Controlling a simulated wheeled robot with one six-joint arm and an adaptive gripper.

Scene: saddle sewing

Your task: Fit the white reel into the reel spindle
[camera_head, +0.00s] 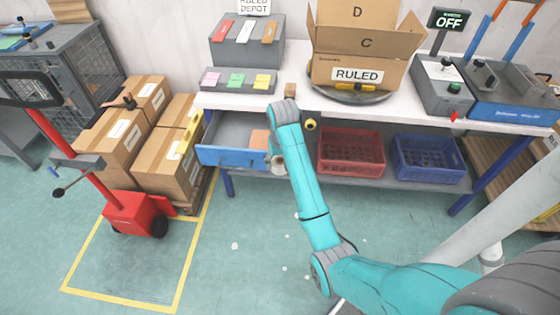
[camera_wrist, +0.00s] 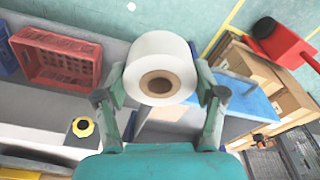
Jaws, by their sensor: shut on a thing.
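The white reel (camera_wrist: 150,48), a thick roll with a brown core, sits between the two fingers of my gripper (camera_wrist: 161,97) in the wrist view. My gripper is shut on it, with the reel's round end facing the camera. In the head view my gripper is mostly hidden by my arm, in front of the bench near the open drawer. A small pale part of the reel (camera_head: 278,167) shows there. I cannot clearly identify the reel spindle in either view.
The blue drawer (camera_head: 222,156) stands open under the white bench (camera_head: 300,104). A yellow and black knob (camera_head: 310,124) is beside my arm. Red (camera_head: 351,152) and blue (camera_head: 428,158) crates sit below the bench. Boxes and a red pallet jack (camera_head: 136,213) stand left. The front floor is mostly clear.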

